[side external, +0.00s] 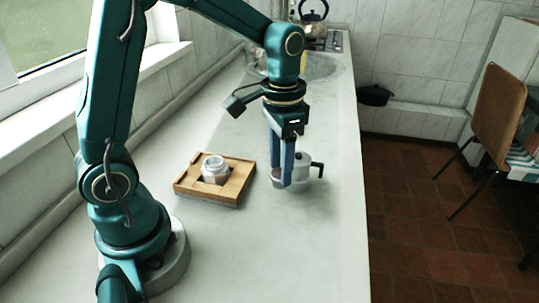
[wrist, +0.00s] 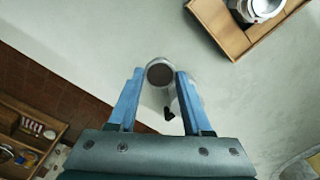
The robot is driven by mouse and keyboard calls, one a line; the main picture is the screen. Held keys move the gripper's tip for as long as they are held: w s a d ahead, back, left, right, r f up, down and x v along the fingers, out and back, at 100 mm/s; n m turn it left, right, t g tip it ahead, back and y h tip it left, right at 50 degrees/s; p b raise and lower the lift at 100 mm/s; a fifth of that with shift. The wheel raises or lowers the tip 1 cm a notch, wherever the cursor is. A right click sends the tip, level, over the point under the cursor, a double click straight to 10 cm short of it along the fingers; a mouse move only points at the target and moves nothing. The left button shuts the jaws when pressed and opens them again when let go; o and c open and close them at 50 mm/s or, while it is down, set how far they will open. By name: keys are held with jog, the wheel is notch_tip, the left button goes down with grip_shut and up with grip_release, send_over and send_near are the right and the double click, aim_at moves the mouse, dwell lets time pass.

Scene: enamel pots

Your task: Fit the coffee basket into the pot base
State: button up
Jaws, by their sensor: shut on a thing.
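My gripper (side external: 281,184) points down over the counter, its blue fingers shut on the coffee basket (side external: 277,175). In the wrist view the basket (wrist: 160,74) is a small round metal cup with a dark brown top, between the two fingertips (wrist: 160,71). The fingers hide much of it in the side view, and I cannot tell whether it touches the counter. The pot base (side external: 215,169), a faceted silver vessel, stands upright in a wooden tray (side external: 240,184) to the left of my gripper. The base (wrist: 262,8) is cut off at the top right of the wrist view.
A silver pot top with a black handle (side external: 317,169) stands just behind and right of my fingers, very close to them. The counter (side external: 290,250) is clear in front and between tray and gripper. Its right edge drops to a tiled floor. A kettle (side external: 313,28) is far back.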

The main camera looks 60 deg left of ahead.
jog(key=s+a+r+n, duration=0.2)
jog(key=s+a+n, duration=0.15)
jog(key=a, duration=0.35)
jog(key=s+a+r+n, duration=0.2)
jog(key=s+a+n, duration=0.15)
jog(key=a, duration=0.35)
jog(key=shift+s+a+f, duration=0.1)
jog(key=shift+s+f, duration=0.1)
jog(key=shift+f, duration=0.8)
jog(key=shift+s+a+f, duration=0.1)
jog(key=shift+s+f, duration=0.1)
jog(key=shift+f, duration=0.8)
jog(key=shift+f, duration=1.3)
jog(key=o, duration=1.3)
jog(key=shift+c, duration=0.2)
